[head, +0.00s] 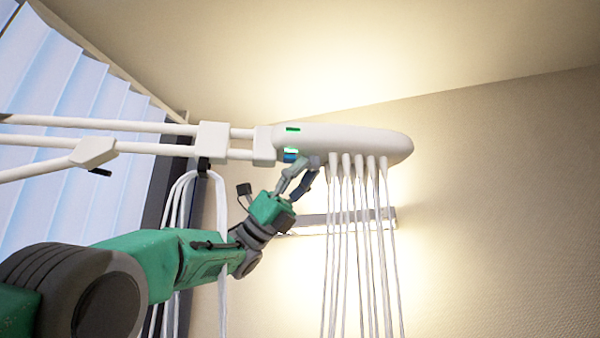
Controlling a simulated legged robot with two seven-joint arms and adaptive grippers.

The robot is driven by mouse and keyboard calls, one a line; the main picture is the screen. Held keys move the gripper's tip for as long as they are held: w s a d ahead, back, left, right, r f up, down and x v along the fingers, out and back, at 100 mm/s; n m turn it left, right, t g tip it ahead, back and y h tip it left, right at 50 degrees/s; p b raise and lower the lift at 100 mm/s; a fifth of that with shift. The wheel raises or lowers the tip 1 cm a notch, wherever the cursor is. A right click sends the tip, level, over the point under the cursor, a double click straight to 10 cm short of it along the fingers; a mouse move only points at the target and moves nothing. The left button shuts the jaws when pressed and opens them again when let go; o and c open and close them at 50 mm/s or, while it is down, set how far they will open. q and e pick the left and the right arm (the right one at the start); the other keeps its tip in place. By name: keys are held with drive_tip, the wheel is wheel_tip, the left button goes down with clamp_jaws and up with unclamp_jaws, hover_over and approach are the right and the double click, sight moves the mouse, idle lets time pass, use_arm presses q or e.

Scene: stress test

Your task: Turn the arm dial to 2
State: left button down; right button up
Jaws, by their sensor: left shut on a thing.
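The white overhead arm (345,143) ends in a long rounded head near the middle of the view. A small blue and green dial (290,154) is on its underside at the left end of the head. A small green strip (293,129) shows above it. My left gripper (301,165) reaches up from below, with its fingers shut on the dial. The fingers partly cover the dial, and I cannot read its setting. My right gripper is not in view.
Several white cables (360,230) hang from the head, just right of my left gripper. More cables (185,200) hang behind my forearm. A lit wall bar (345,217) is behind the gripper. Window blinds (60,80) are at left. The right wall is bare.

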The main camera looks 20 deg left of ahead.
use_arm(q)
drive_tip(key=shift+w+d+f, duration=0.1)
drive_tip(key=shift+d+f, duration=0.15)
drive_tip(key=shift+f, duration=0.05)
drive_tip(key=c, duration=1.3)
unclamp_jaws()
drive_tip(key=shift+o, duration=0.2)
drive_tip(key=shift+d+r, duration=0.1)
drive_tip(key=shift+r, duration=0.05)
drive_tip(key=v, duration=0.8)
drive_tip(key=shift+w, duration=0.1)
